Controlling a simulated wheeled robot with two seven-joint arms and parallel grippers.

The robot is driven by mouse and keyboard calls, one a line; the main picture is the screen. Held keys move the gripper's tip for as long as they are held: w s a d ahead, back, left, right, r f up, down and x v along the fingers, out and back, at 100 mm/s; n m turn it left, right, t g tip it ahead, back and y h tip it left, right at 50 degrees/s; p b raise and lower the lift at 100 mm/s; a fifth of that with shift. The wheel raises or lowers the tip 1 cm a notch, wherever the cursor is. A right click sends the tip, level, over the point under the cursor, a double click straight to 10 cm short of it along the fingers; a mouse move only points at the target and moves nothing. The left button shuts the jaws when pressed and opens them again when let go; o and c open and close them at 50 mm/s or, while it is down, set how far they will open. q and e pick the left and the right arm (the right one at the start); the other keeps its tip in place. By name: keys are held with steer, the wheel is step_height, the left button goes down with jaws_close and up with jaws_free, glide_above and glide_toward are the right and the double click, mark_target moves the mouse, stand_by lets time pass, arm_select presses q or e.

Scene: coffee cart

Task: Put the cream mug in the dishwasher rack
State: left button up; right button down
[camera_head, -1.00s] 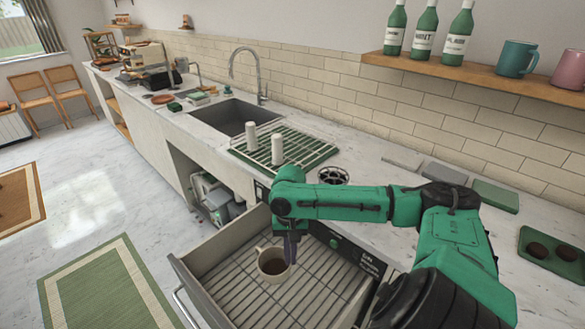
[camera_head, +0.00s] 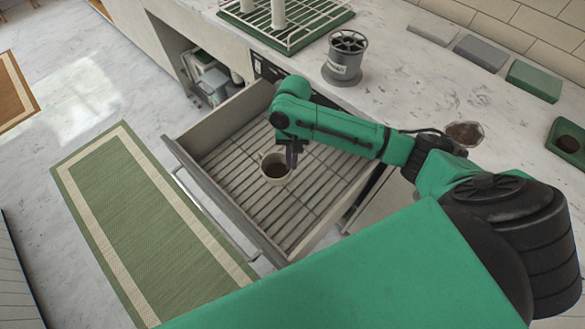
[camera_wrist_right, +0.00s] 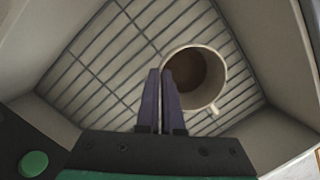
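The cream mug (camera_head: 265,171), with dark brown inside, is upright in the pulled-out dishwasher drawer. Its handle and open top show in the right wrist view (camera_wrist_right: 220,84). My right gripper (camera_head: 292,158) points down at the mug's right side in the head view. In the right wrist view its two purple fingers (camera_wrist_right: 162,72) are close together on either side of the mug's wall, at the rim. The dishwasher rack (camera_head: 236,172) is a slatted floor inside the drawer. I cannot tell whether the mug's base touches the slats. My left gripper is out of view.
The drawer's raised front wall (camera_head: 222,200) surrounds the slats with the side walls. Bare slats lie around the mug. A grey canister (camera_head: 342,62) and a green drying rack (camera_head: 310,35) stand on the counter. A green rug (camera_head: 140,215) lies on the floor.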

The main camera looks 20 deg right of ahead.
mark_target(273, 168)
step_height(273, 168, down, 5)
steer(key=shift+r, duration=0.15)
steer(key=shift+f, duration=0.45)
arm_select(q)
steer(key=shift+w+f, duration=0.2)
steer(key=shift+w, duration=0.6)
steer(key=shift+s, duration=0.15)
arm_select(e)
steer(key=shift+f, duration=0.1)
steer(key=shift+f, duration=0.45)
steer(key=c, duration=1.1)
jaws_free()
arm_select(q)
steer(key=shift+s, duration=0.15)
arm_select(e)
steer(key=shift+o, duration=0.2)
